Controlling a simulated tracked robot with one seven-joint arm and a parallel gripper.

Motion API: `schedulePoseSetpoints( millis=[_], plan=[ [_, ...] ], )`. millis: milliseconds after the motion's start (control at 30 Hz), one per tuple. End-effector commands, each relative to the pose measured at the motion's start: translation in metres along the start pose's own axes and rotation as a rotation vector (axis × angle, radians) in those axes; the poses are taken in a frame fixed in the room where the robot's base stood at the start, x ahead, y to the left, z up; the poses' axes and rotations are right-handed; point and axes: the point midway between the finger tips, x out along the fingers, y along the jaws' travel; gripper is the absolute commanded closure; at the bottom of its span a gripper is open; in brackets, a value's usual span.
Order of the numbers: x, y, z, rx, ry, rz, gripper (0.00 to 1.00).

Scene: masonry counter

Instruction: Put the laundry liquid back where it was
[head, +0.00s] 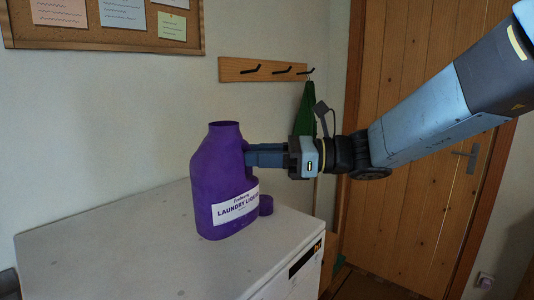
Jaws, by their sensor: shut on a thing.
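The laundry liquid (212,180) is a purple jug with a white label. It looks upright on or just above the white counter top; I cannot tell if its base touches. Its neck is open at the top. My gripper (252,155) reaches in from the right and is shut on the jug's upper right side, near the handle. The fingertips are partly hidden against the jug. A purple cap (266,205) sits on the top just right of the jug.
The white top (110,245) is bare left and in front of the jug. A wooden hook rail (240,69) with a green cloth (307,110) hangs on the wall behind. A wooden door (400,210) stands at the right, and a pinboard (100,42) hangs upper left.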

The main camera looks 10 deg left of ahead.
Motion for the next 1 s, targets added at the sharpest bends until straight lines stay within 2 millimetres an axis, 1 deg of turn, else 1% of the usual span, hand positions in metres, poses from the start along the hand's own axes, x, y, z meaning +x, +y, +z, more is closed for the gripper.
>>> schedulePoseSetpoints(
  millis=[100,500,633,867,1000],
  plan=[
    [0.007,-0.012,-0.008,0.003,-0.004,0.0,1.0],
    [0.023,-0.036,-0.05,0.001,-0.004,0.0,1.0],
    [0.026,-0.041,-0.057,0.0,-0.004,0.0,1.0],
    [0.028,-0.044,-0.062,-0.001,-0.004,0.0,1.0],
    [0.03,-0.047,-0.071,0.001,-0.003,0.0,1.0]
  ],
)
